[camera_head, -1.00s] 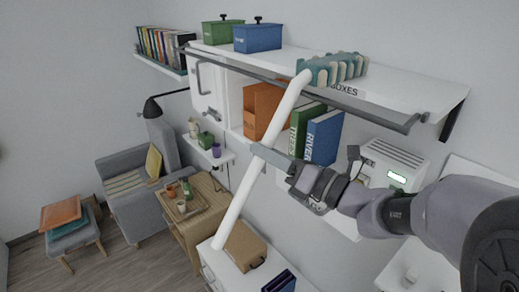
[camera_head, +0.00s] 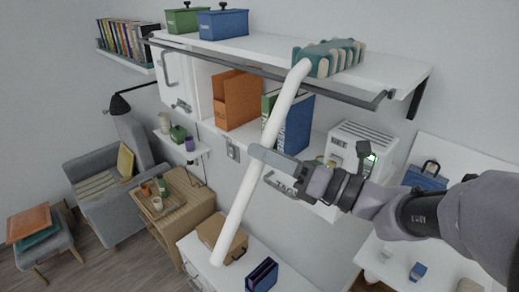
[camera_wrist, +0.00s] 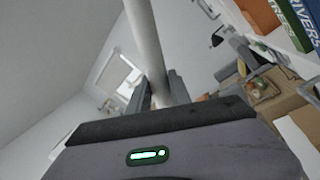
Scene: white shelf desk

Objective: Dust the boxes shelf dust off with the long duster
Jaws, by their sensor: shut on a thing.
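The long duster has a long white handle (camera_head: 236,215) and a teal and cream fluffy head (camera_head: 328,57). My gripper (camera_head: 260,155) is shut on the handle around its middle; the handle also shows between the fingers in the wrist view (camera_wrist: 150,45). The handle slants from the low left up to the head. The head is at the top white boxes shelf (camera_head: 270,45), towards its right part, and appears to rest on the surface. A green box (camera_head: 190,20) and a blue box (camera_head: 223,24) stand on the shelf's left part. I cannot make out any dust.
A grey rail (camera_head: 300,75) runs along the shelf's front. The boxes shelf's right end is clear.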

